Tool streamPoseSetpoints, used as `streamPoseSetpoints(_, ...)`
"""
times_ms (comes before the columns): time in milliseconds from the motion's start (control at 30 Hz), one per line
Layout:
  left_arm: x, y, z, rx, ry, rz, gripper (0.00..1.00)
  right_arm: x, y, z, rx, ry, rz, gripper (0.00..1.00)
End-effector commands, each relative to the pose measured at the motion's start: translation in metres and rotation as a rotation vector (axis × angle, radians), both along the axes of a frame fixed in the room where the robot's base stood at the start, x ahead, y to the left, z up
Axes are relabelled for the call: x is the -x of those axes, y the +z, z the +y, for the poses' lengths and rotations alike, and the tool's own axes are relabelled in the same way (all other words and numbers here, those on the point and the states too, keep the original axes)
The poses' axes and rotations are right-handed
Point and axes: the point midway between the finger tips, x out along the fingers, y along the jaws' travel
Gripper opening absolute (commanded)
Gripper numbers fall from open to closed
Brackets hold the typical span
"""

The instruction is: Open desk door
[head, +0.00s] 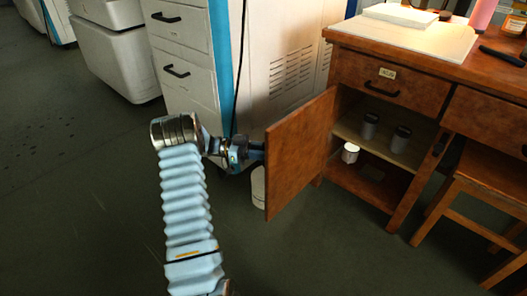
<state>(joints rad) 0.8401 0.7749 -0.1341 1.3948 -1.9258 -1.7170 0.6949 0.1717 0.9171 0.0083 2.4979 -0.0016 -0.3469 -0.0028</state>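The wooden desk (345,115) stands at the right of the head view. Its reddish-brown cabinet door (300,155) is swung wide open to the left, showing the shelves inside. My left arm comes up from the bottom, left of centre, and bends right toward the door. My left gripper (253,152) is at the door's far side, close to its free edge. The door hides the fingertips, so I cannot tell whether they touch it or how far apart they are. My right gripper is out of view.
Two dark cups (400,139) and a white container (350,153) stand inside the cabinet. A stool (485,180) is at the right. Grey-white machine cabinets (185,60) stand behind my arm. A white cylinder (258,187) is partly behind the door. The front floor is clear.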

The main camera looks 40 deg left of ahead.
Motion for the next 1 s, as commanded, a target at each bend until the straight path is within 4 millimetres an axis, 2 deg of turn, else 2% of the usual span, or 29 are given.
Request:
streamPoseSetpoints(367, 0.003, 0.000, 0.006, 0.000, 0.001, -0.002, 0.32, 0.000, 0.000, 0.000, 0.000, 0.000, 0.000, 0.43)
streamPoseSetpoints(467, 0.011, 0.000, 0.019, -0.002, 0.003, -0.001, 0.32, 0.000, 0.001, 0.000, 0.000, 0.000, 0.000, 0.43)
streamPoseSetpoints(800, 0.056, -0.001, 0.087, -0.002, 0.003, -0.001, 0.32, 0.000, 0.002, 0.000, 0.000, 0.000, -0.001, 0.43)
streamPoseSetpoints(1000, 0.071, 0.000, 0.111, -0.001, 0.001, -0.002, 0.32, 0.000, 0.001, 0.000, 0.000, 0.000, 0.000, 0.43)
